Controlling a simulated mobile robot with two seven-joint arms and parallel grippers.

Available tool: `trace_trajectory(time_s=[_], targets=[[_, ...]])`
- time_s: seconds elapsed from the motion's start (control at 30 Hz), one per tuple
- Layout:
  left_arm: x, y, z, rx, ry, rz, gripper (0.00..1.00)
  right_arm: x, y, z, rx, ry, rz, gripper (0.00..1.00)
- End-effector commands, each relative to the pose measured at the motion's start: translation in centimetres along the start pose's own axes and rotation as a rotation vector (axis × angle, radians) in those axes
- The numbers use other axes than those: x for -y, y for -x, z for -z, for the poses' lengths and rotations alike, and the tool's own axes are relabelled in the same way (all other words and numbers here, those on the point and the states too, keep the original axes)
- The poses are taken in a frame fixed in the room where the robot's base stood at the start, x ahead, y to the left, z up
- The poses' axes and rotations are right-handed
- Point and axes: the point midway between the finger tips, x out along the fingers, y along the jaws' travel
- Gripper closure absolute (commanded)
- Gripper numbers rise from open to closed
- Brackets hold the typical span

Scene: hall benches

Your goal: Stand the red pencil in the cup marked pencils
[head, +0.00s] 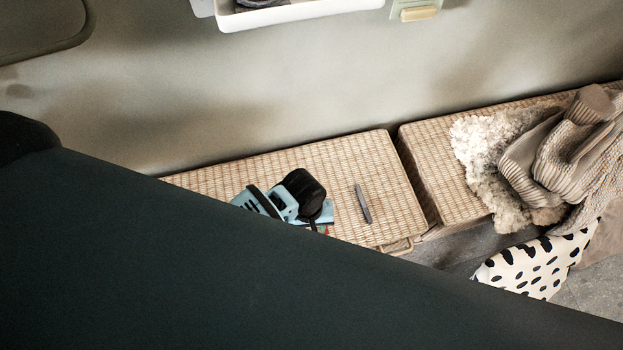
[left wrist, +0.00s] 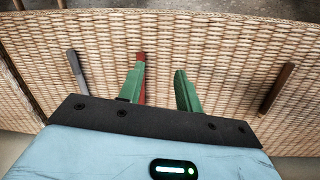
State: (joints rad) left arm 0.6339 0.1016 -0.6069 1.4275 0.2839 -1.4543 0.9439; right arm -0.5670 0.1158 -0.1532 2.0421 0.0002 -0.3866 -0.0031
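The red pencil (left wrist: 141,58) lies on the wicker bench (left wrist: 225,50) in the left wrist view, partly hidden behind one finger. My left gripper (left wrist: 160,88) has two green fingers spread apart, with bare wicker showing between them. No cup marked pencils shows in either view. My right gripper is not in view.
A grey stick-like thing (head: 363,203) lies to the gripper's right in the head view. A brown stick-like thing (left wrist: 277,88) lies on the wicker in the wrist view. A second bench (head: 437,165) holds a fleece (head: 485,150) and knitted clothing (head: 560,150). A white tray (head: 300,12) is above.

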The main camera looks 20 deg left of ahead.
Motion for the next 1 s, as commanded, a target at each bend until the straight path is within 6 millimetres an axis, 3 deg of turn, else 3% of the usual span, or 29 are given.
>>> trace_trajectory(time_s=[0.03, 0.1, 0.3, 0.67, 1.0], targets=[[-0.9, 1.1, 2.2, -0.024, 0.027, 0.016, 0.65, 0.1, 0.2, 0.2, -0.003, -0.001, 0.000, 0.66], [-1.6, 2.0, 4.4, -0.043, 0.071, 0.038, 0.65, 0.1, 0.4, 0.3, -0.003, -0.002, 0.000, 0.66], [-2.5, 4.1, 8.4, -0.087, 0.161, 0.078, 0.65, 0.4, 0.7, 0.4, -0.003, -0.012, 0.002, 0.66], [-2.6, 4.4, 9.2, -0.095, 0.183, 0.086, 0.65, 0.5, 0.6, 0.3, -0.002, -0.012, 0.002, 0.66], [-2.4, 2.4, 9.2, -0.092, 0.181, 0.087, 0.65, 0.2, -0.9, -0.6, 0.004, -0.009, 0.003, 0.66]])
